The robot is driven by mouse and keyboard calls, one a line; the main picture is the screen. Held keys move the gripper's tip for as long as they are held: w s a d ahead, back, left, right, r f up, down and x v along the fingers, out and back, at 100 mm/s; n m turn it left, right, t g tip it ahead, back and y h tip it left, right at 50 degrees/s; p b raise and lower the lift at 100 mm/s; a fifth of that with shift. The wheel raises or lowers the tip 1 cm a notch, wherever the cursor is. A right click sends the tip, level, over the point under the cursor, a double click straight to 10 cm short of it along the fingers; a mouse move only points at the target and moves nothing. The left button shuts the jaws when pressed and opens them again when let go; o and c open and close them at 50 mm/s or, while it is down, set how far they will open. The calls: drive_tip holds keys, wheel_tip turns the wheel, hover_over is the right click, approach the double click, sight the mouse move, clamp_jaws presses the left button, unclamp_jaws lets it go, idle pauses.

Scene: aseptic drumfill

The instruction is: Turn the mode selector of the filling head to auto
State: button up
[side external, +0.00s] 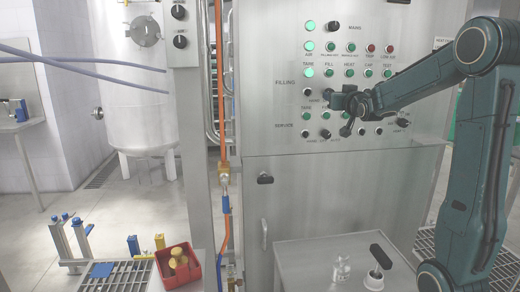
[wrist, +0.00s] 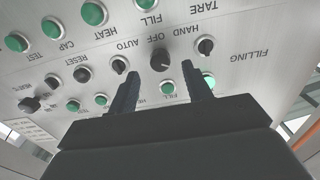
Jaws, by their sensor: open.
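The mode selector (wrist: 160,61) is a round black knob on the steel panel, seen upside down in the wrist view. Its labels read HAND on the right, OFF in the middle and AUTO on the left. Its pointer looks to be near OFF, but I cannot tell exactly. My gripper (wrist: 160,70) is open, with one dark finger on each side of the knob in the picture. I cannot tell whether they touch it. In the side view my gripper (side external: 347,102) is close to the panel and hides the selector.
Small black knobs sit left (wrist: 119,64) and right (wrist: 205,46) of the selector. Green buttons (wrist: 93,13) run in rows above and below. The steel control panel (side external: 275,60) also carries red buttons.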

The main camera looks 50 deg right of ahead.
drive_tip(key=shift+x, duration=2.35)
drive_tip(key=c, duration=1)
